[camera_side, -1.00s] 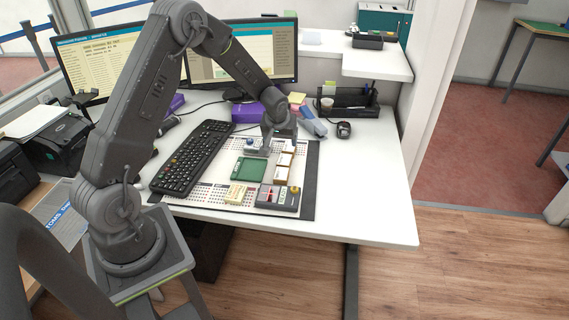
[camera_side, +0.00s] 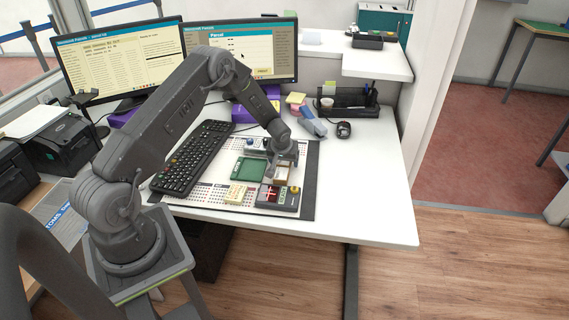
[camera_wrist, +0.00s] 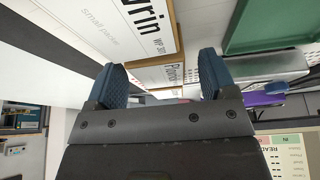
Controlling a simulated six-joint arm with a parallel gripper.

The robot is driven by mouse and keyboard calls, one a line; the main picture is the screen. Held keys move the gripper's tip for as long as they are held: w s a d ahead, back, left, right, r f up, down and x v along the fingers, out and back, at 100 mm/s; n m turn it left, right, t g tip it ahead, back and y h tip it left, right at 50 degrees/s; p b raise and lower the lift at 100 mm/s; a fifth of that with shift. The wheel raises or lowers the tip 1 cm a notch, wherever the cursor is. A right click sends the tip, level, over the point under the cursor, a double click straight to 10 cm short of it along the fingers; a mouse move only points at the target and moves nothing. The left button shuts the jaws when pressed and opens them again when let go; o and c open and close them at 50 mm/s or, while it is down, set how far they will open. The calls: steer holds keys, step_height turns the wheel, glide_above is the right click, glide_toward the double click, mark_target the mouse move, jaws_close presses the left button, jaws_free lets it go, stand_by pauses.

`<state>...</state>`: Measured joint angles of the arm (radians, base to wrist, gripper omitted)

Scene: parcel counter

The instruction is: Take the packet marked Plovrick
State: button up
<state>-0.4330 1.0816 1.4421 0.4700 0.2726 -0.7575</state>
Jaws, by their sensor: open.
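White packets with brown edges (camera_side: 282,175) lie on the desk mat to the right of the green tray (camera_side: 248,169); my gripper partly hides them. In the side view my gripper (camera_side: 282,170) is low over the packets. I cannot tell whether it touches any.
A keyboard (camera_side: 193,158) lies left of the tray. A purple box (camera_side: 256,106) and a black organiser (camera_side: 348,102) stand behind.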

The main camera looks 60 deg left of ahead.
steer(key=shift+f, duration=0.2)
steer(key=shift+w, duration=0.1)
steer(key=c, duration=1)
steer(key=shift+r, duration=0.2)
steer(key=shift+c, duration=0.2)
